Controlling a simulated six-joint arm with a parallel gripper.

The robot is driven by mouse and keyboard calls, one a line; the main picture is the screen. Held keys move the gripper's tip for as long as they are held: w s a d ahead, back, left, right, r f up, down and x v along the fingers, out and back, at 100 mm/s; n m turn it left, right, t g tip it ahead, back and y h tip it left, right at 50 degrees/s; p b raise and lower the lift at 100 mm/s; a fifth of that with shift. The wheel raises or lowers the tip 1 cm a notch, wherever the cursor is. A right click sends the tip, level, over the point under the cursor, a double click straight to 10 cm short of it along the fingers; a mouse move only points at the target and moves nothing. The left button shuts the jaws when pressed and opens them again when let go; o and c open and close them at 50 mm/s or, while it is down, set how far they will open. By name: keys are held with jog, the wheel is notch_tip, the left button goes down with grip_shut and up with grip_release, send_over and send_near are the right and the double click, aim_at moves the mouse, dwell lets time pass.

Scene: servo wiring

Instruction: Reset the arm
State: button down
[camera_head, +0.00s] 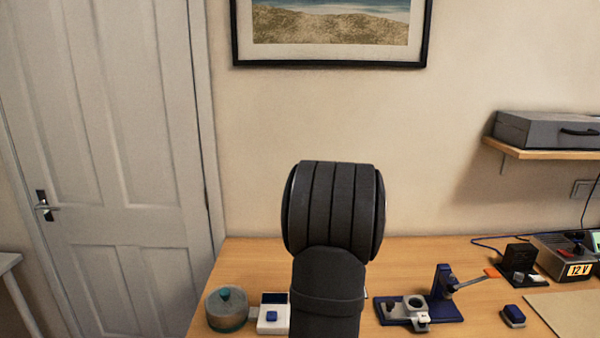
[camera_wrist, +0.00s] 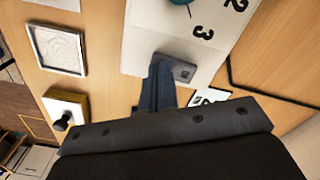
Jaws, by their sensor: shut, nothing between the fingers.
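My gripper (camera_wrist: 158,75) shows in the wrist view as two dark blue-grey fingers pressed together, with nothing between them. Its fingertips overlap a grey square (camera_wrist: 175,70) at the edge of a white numbered board (camera_wrist: 165,35); I cannot tell the height between them. In the head view my dark arm rises in the middle, in front of the wooden table (camera_head: 250,262), and my gripper does not show there.
In the head view, a round tin (camera_head: 227,312) and a white box with a blue button (camera_head: 272,316) stand left of my arm. A blue fixture (camera_head: 445,303), a small blue block (camera_head: 513,316) and a 12 V supply (camera_head: 560,255) stand to the right.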

jog(key=shift+r, duration=4.2)
jog(key=shift+s+a+f+n+t+h, duration=0.1)
jog(key=shift+a+f+n+t+h, duration=0.3)
jog(key=shift+a+n+t+h, duration=0.8)
jog(key=shift+s+a+f+n+t+h, duration=0.1)
jog(key=shift+a+f+n+t+h, duration=0.4)
jog(key=shift+a+n, duration=1.25)
jog(key=shift+s+a+f+n+t+h, duration=0.1)
jog(key=shift+a+f+n+t+h, duration=0.25)
jog(key=shift+a+n+t+h, duration=1.15)
